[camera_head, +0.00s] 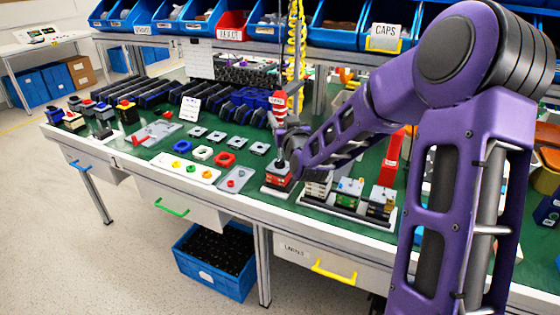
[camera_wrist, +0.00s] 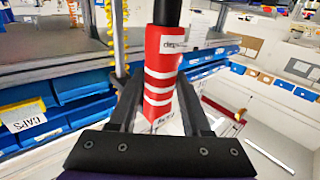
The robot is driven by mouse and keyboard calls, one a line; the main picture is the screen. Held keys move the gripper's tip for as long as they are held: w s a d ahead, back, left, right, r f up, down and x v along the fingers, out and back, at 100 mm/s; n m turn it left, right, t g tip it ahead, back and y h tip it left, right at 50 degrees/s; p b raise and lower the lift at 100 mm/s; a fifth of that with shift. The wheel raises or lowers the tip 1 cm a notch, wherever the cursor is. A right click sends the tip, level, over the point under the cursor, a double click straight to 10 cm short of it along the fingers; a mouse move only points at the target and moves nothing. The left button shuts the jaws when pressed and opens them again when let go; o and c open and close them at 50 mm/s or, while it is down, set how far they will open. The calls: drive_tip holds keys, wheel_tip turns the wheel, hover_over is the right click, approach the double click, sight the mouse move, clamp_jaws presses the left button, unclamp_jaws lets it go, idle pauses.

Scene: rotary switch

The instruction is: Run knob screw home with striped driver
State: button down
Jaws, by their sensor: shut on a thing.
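The striped driver (camera_head: 280,102), red with white bands, stands upright in my gripper (camera_head: 284,135) above the bench. In the wrist view the driver (camera_wrist: 160,78) sits between the two dark fingers of my gripper (camera_wrist: 157,95), which is shut on it. Below my gripper is a small red and dark switch block (camera_head: 278,176) on a pale base near the bench's front edge. The driver's lower end reaches down toward the top of this block; I cannot tell whether it touches. The knob screw cannot be made out.
Several small assemblies on a plate (camera_head: 347,207) stand close to the right of the block. To the left lie a tray of coloured rings (camera_head: 186,167) and a grey tray (camera_head: 235,179). Blue bins (camera_head: 280,20) line the shelf behind. A yellow coiled cable (camera_head: 297,60) hangs behind the driver.

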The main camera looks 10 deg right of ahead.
sight(282, 107)
drive_tip(key=shift+s+f, duration=0.1)
drive_tip(key=shift+f, duration=0.55)
idle(4.0)
drive_tip(key=shift+r+p, duration=0.85)
drive_tip(key=shift+r, duration=1.35)
drive_tip(key=shift+c, duration=1.6)
unclamp_jaws()
drive_tip(key=s+b, duration=0.1)
drive_tip(key=s, duration=0.5)
drive_tip(key=shift+s+d, duration=0.25)
drive_tip(key=shift+s, duration=0.15)
